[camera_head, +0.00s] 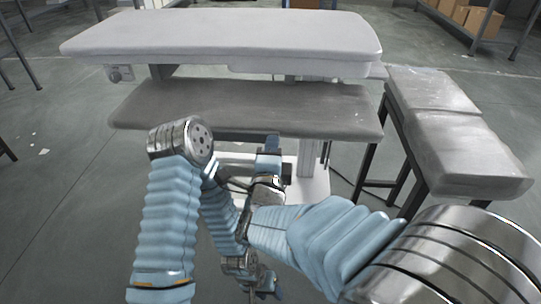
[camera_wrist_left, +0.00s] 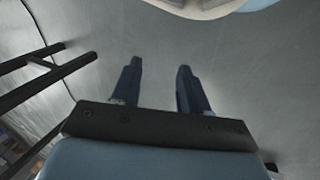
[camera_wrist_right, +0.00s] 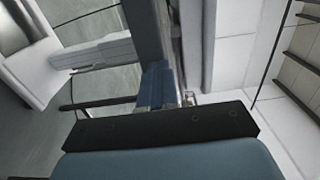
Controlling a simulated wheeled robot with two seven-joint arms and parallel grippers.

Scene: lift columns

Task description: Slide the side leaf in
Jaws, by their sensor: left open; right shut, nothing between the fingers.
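The side leaf (camera_head: 250,108) is a dark grey slab that sticks out toward me below the light grey tabletop (camera_head: 220,38). Its far part is hidden beneath the top. My right gripper (camera_head: 270,150) is shut and empty at the leaf's front edge, right of its middle. In the right wrist view the closed fingers (camera_wrist_right: 158,85) are close against a dark bar (camera_wrist_right: 147,32) that looks like the leaf's edge; I cannot tell whether they touch. My left gripper (camera_head: 262,288) hangs low near the floor, open and empty. The left wrist view shows its parted fingers (camera_wrist_left: 157,88) over bare floor.
A grey padded bench (camera_head: 455,150) on dark legs stands close to the leaf's right. The lift column (camera_head: 306,158) and its white base stand beneath the leaf. Shelving with cardboard boxes (camera_head: 478,20) is at the far right.

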